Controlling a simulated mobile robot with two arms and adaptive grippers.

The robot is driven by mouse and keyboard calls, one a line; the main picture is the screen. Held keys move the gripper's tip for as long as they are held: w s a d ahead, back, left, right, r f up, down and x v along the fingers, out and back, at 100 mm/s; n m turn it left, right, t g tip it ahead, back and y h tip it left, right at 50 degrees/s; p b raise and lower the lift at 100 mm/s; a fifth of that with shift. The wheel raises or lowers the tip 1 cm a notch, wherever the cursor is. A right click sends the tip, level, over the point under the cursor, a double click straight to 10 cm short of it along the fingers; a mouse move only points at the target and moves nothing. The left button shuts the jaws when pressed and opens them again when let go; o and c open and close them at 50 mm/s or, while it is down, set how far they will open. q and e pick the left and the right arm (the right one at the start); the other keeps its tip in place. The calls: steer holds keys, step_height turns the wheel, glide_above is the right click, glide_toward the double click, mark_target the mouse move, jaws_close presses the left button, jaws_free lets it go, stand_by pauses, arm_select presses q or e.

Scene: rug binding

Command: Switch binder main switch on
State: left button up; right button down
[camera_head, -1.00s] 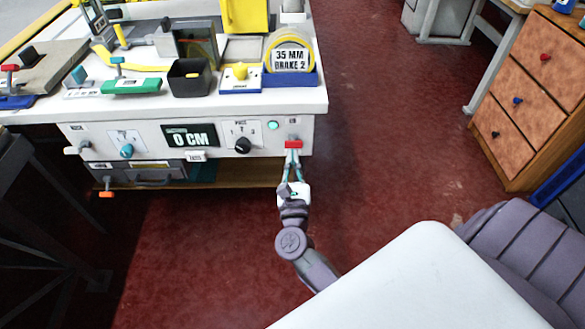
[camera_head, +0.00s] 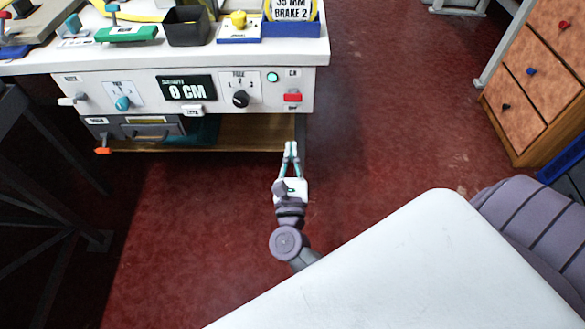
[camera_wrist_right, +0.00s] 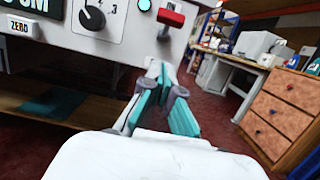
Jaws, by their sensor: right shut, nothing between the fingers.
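The red lever also shows in the right wrist view (camera_wrist_right: 171,18). A green lamp (camera_head: 273,77) is to its upper left. My right gripper (camera_head: 291,145) is shut and empty, below the panel and clear of the lever. In the right wrist view its fingertips (camera_wrist_right: 160,66) are below the lever. My left gripper is not in view.
A black selector knob (camera_head: 240,99), a "0 CM" display (camera_head: 187,88) and a teal knob (camera_head: 123,103) are on the same panel. A wooden shelf (camera_head: 237,135) is below it. A drawer cabinet (camera_head: 520,90) stands right, with open red floor (camera_head: 400,130) between.

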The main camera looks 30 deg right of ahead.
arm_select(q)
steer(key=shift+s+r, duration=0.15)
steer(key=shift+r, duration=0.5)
arm_select(e)
steer(key=v, duration=0.4)
steer(key=shift+f, duration=0.15)
